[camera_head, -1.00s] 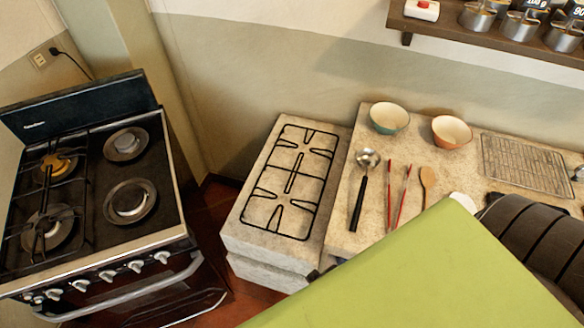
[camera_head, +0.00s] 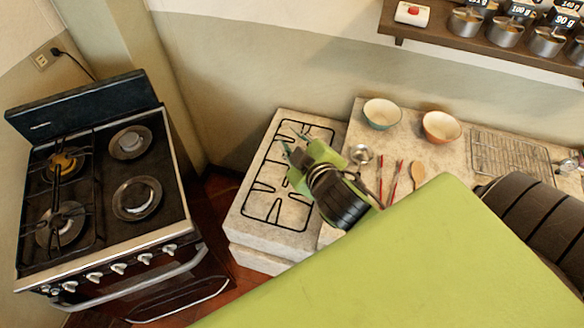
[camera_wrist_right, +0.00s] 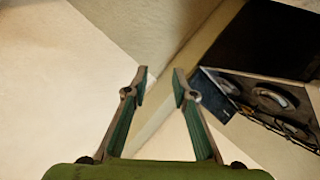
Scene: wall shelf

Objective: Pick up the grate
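A black wire grate (camera_head: 263,187) lies flat on the light stone counter left of the bowls, in the head view. My right gripper (camera_head: 292,140) has green parts and hangs over the grate's upper right part, hiding some of its bars. Whether it touches the grate cannot be told. In the right wrist view, the right gripper (camera_wrist_right: 159,82) is open, with nothing between its fingers. The grate is not visible there. My left gripper is not in view.
A black stove (camera_head: 115,185) stands at the left, with a grate over its left burners. Two bowls (camera_head: 382,113), utensils (camera_head: 395,180) and a wire rack (camera_head: 508,155) lie on the counter right of my gripper. A wall shelf (camera_head: 490,38) hangs above.

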